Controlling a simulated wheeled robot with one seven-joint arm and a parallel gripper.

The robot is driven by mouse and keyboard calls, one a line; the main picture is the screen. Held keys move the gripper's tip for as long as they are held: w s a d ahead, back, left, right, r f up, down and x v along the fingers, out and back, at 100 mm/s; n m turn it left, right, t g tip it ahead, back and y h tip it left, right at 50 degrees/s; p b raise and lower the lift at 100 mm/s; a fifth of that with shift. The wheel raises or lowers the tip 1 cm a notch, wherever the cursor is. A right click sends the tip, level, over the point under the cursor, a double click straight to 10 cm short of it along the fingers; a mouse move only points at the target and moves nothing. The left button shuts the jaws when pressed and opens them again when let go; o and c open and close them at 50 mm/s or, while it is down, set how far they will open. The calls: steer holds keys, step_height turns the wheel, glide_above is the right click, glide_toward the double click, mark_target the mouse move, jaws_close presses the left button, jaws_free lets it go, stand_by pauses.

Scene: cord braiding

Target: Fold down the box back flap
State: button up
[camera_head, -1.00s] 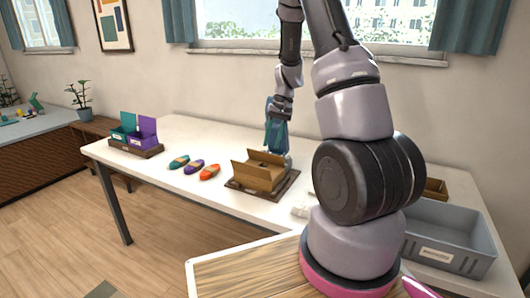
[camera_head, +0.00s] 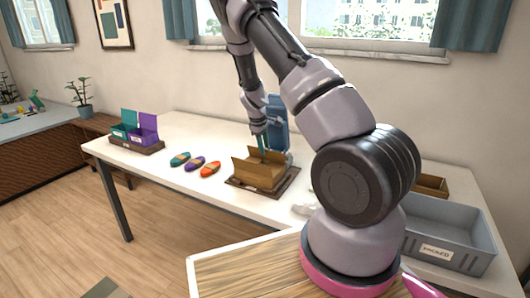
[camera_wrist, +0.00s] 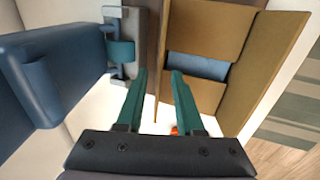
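The brown cardboard box (camera_head: 258,180) sits on a dark base (camera_head: 236,183) on the white table. In the wrist view its two side flaps (camera_wrist: 205,30) lie folded inward, with a blue-grey strip showing between them. The front flap (camera_wrist: 280,70) slants outward. The back flap (camera_wrist: 160,50) stands up and shows nearly edge-on. My gripper (camera_wrist: 158,74) is open, with one teal finger on each side of the back flap's line. I cannot tell whether either finger touches it. In the head view my gripper (camera_head: 261,150) is at the box's back side.
A blue upright device (camera_head: 279,122) stands close behind the box and fills the left of the wrist view (camera_wrist: 60,60). Several coloured items (camera_head: 195,163) lie left of the box. Teal and purple bins (camera_head: 135,135) stand at far left, a grey bin (camera_head: 448,232) at right.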

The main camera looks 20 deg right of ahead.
mark_target(267, 159)
steer(key=shift+x, duration=1.45)
jaws_close()
steer(key=shift+s+a+f+t+h, duration=0.25)
steer(key=shift+s+a+t+h, duration=0.15)
steer(key=shift+t+h, duration=0.25)
steer(key=shift+s+a+f+t+h, duration=0.15)
steer(key=shift+f+t+h, duration=0.05)
steer(key=shift+t+h, duration=0.5)
steer(key=shift+s+a+f+t+h, duration=0.2)
steer(key=shift+t+h, duration=0.25)
steer(key=shift+h, duration=0.3)
jaws_free()
